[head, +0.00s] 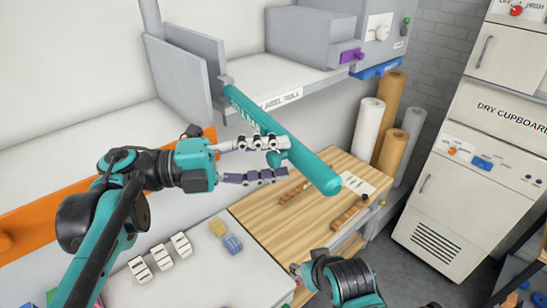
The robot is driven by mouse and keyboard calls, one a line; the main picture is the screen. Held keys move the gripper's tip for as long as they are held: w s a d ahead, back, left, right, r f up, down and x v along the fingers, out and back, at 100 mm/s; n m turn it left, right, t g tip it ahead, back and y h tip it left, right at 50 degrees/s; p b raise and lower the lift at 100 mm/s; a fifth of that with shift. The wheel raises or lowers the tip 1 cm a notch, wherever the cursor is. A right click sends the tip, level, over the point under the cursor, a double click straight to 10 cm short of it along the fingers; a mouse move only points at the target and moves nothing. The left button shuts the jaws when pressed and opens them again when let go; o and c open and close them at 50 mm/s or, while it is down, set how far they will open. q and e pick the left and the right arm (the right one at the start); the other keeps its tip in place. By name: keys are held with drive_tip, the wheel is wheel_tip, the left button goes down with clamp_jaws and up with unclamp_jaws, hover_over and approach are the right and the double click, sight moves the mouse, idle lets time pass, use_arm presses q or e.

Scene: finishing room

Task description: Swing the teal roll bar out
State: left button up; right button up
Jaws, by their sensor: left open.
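The teal roll bar (308,165) juts from a grey bracket at its upper left end, below the shelf. It slants down to the right, its rounded free end above the wooden worktop. A small teal knob (277,158) shows on its underside near the middle. My left gripper (281,160) is open at the bar, one finger above and one below the knob. I cannot tell whether the fingers touch it. My right arm shows at the bottom, with its gripper (298,273) small and unclear near the worktop's front edge.
The wooden worktop (262,210) holds brown-handled tools and a paper sheet. Paper rolls (369,125) stand behind it. A shelf with a grey machine (310,38) is above. The dry cupboard (450,190) stands at right. White blocks (160,256) and sponges lie on the left counter.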

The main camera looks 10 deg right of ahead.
use_arm(q)
drive_tip(key=w+a, duration=0.1)
drive_tip(key=a, duration=1)
drive_tip(key=shift+w+a, duration=0.15)
drive_tip(key=shift+a, duration=0.2)
drive_tip(key=shift+f, duration=0.1)
